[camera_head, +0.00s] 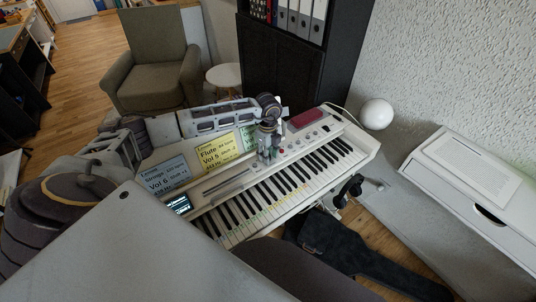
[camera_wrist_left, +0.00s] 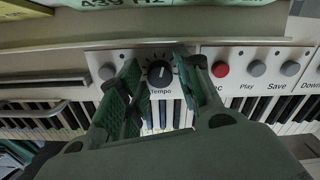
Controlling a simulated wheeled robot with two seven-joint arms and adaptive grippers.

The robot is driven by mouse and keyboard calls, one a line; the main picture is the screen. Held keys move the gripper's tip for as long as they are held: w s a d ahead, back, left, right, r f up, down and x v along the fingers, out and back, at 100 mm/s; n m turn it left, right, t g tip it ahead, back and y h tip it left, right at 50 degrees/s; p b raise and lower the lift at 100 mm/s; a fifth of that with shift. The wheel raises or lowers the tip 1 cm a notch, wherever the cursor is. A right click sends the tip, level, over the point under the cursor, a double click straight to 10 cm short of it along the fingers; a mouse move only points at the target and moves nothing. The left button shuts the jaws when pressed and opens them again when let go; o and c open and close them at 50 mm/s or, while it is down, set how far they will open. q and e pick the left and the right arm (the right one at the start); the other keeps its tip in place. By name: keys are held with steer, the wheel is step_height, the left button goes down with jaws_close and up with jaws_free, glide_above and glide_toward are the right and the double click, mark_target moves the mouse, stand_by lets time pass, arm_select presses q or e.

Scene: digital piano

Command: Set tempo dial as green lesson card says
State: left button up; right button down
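The Tempo dial (camera_wrist_left: 160,73) is a round black knob with a white pointer line on a white panel, labelled "Tempo" below. My left gripper (camera_wrist_left: 172,90) is open, with one green finger on each side of the dial; I cannot tell whether they touch it. In the head view my left gripper (camera_head: 268,150) points down at the piano (camera_head: 330,128) panel. The green lesson card (camera_head: 248,138) stands behind the panel, mostly hidden by my gripper. In the wrist view only its lower edge (camera_wrist_left: 180,3) shows, with its tempo text out of sight.
A red button (camera_wrist_left: 221,69) and grey Play and Save buttons (camera_wrist_left: 257,68) sit right of the dial. A yellow card (camera_head: 218,152) and a blue card (camera_head: 165,180) stand left of the green one.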

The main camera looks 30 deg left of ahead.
steer(key=shift+w, duration=0.1)
arm_select(q)
steer(key=c, duration=0.7)
jaws_close()
arm_select(e)
steer(key=shift+s+d, duration=0.1)
steer(key=shift+s, duration=0.15)
arm_select(q)
steer(key=shift+m, duration=0.4)
arm_select(e)
steer(key=shift+f, duration=0.1)
arm_select(q)
steer(key=m+b, duration=0.1)
steer(key=m, duration=0.2)
steer(key=shift+m, duration=1.9)
arm_select(e)
steer(key=w+a, duration=0.2)
steer(key=w, duration=0.1)
steer(key=shift+w, duration=0.2)
